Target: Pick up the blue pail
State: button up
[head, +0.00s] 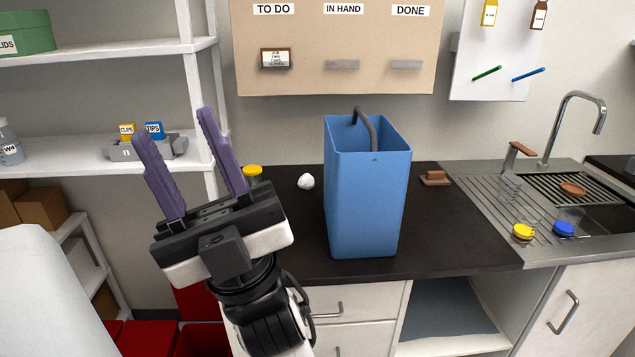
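The blue pail (368,205) is a tall, square-sided container standing upright on the dark countertop in the head view. Its grey handle (364,127) stands up in an arch above the open top. My gripper (177,133) is to the left of the pail, apart from it. Its two purple fingers point up and are spread wide, with nothing between them. My gripper and arm hide part of the counter's left end.
The dark counter (440,225) also holds a white lump (306,181), a yellow-lidded jar (252,172) and a brown block (435,178). A sink with a tall faucet (573,118) is at right. White shelves (110,165) stand at left. A board (335,80) hangs behind the pail.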

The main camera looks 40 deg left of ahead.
aim_at(367, 161)
jog(key=i+l+u, duration=0.1)
jog(key=u, duration=0.25)
jog(key=i+l+u, duration=0.2)
jog(key=u, duration=0.2)
jog(key=i+l+u, duration=0.1)
jog(key=u, duration=0.25)
